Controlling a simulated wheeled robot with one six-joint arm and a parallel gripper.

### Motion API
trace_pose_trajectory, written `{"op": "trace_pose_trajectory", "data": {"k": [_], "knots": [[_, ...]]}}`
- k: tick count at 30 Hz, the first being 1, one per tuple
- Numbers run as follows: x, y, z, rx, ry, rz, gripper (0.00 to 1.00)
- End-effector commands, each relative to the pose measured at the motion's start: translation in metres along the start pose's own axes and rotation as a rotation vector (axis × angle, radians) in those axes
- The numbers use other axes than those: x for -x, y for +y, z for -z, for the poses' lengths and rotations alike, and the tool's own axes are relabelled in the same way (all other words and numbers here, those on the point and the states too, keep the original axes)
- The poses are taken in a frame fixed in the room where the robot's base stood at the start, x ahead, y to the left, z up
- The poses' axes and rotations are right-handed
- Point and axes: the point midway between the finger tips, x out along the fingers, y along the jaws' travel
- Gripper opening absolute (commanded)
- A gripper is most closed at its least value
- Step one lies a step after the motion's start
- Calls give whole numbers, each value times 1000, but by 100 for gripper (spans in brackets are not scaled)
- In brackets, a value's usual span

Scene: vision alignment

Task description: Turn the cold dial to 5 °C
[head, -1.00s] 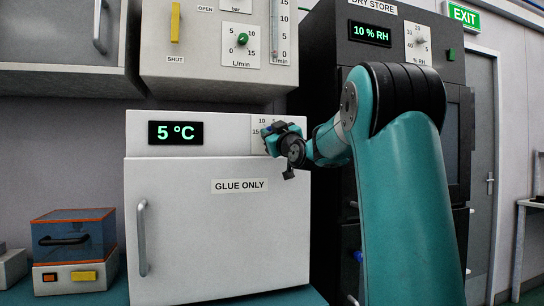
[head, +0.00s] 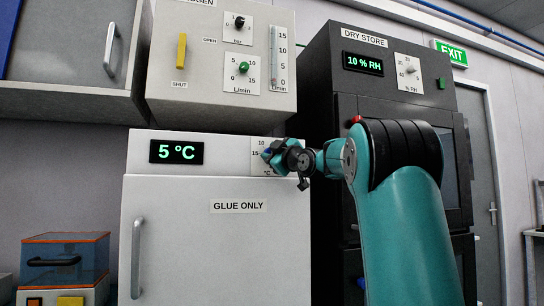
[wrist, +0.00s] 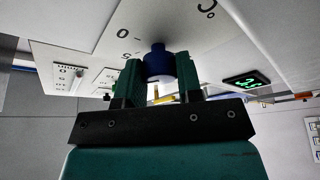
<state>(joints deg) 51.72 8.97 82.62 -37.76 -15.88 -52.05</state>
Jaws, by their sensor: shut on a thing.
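The white cabinet marked GLUE ONLY (head: 150,185) has a green display (head: 176,152) that reads 5 °C. The cold dial's scale plate (head: 258,146) is at the cabinet's upper right, with 10 and 15 showing in the head view. My gripper (head: 272,155) is at this plate and covers the dial there. In the wrist view, the blue dial knob (wrist: 158,62) sits between the two green fingers of my gripper (wrist: 160,75), which are shut on it. The green display (wrist: 246,80) also shows in the wrist view, upside down. The dial's pointer is hidden.
A nitrogen panel (head: 205,100) with a yellow lever and small knobs hangs above the cabinet. The black dry store (head: 320,120), reading 10 % RH, stands to the right behind my arm.

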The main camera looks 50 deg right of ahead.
Motion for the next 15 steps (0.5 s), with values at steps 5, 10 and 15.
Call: {"op": "trace_pose_trajectory", "data": {"k": [5, 10, 15], "knots": [[0, -2, -1, -3, -1, 4, 10], [0, -2, -1, -3, -1, 3, 59], [0, -1, 0, -2, 0, 2, 59]]}}
